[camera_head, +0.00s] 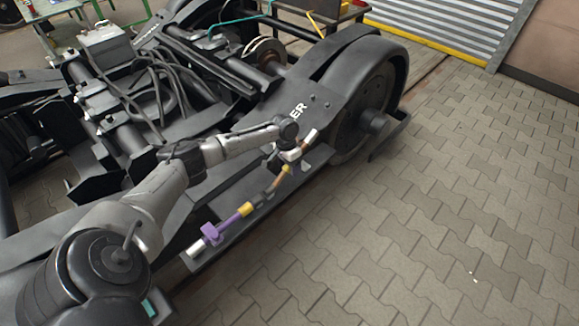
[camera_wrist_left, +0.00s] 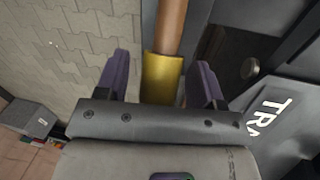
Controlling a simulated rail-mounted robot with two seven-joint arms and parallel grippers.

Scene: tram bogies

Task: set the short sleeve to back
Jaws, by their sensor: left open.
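A rod-like lever assembly lies along the bogie's near side in the head view. It has a purple clamp-like piece (camera_head: 210,233) near its lower end, a yellow sleeve (camera_head: 246,209), a copper-brown stretch (camera_head: 273,186) and another yellow band (camera_head: 287,169) near my left gripper (camera_head: 291,160). In the left wrist view, my left gripper (camera_wrist_left: 162,82) is open, its two purple fingers on either side of a yellow sleeve (camera_wrist_left: 162,76), with gaps visible. A copper rod (camera_wrist_left: 171,26) runs on from that sleeve. I cannot tell which sleeve is the short one. My right gripper is not in view.
The dark bogie frame (camera_head: 225,95) with its wheel (camera_head: 367,105) stands close behind the rod. Paved floor (camera_head: 450,210) in front is mostly clear. A grey box (camera_wrist_left: 27,118) stands at the left in the wrist view.

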